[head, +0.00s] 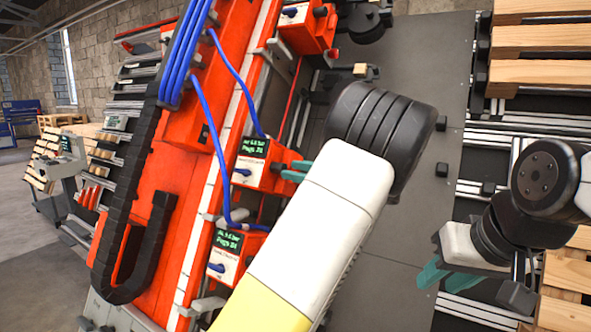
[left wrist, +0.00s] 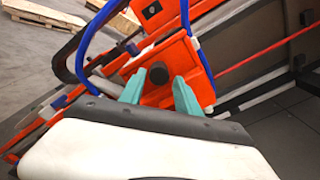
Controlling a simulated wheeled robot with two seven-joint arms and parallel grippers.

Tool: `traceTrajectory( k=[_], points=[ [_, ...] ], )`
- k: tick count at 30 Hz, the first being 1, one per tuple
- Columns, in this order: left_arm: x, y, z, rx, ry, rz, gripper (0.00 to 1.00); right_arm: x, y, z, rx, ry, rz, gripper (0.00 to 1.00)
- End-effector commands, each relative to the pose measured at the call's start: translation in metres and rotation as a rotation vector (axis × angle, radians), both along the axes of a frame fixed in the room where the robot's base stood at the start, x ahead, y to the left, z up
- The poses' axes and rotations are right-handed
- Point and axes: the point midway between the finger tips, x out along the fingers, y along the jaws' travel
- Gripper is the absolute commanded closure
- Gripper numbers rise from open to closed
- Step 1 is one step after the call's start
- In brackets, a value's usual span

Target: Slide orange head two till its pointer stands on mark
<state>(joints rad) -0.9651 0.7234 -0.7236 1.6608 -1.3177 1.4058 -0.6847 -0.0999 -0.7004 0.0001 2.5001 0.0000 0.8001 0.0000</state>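Several orange heads sit along the tilted orange gantry beam. The middle head (head: 268,170) has a small dark display with green text; I take it as head two, but no number is clearly readable. Another head (head: 232,258) is below it and one (head: 304,28) above. My left gripper (head: 297,171) reaches the middle head's right side, largely hidden behind my own white arm. In the left wrist view, its teal fingers (left wrist: 159,92) are apart, with a black round knob (left wrist: 159,73) on the orange head between and beyond them. Contact is unclear. My right gripper (head: 448,279) is open and empty. Pointer and mark cannot be made out.
Blue hoses (head: 183,55) and a black cable chain (head: 137,180) run along the beam's left. A grey plate (head: 420,200) lies right of the beam. Wooden pallets (head: 540,42) stand at the right.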

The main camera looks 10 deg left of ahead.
Motion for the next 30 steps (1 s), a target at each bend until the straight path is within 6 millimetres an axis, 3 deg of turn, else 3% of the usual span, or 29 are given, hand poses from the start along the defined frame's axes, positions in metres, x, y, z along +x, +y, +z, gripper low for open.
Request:
traceTrajectory(
  k=[6,18,24,30],
  points=[
    [0.01,0.031,0.0,-0.002,0.0,0.003,0.61,0.0,0.0,0.0,0.0,0.0,0.0,0.65],
    [0.014,0.04,0.0,-0.002,0.0,0.0,0.61,0.0,0.0,0.0,0.0,0.0,0.0,0.65],
    [0.014,0.04,0.0,-0.002,0.0,0.0,0.98,0.0,0.0,0.0,0.0,0.0,0.0,0.65],
    [0.014,0.04,0.0,-0.003,0.0,0.0,1.0,0.0,0.0,0.0,0.0,0.0,0.0,0.65]
  ],
)
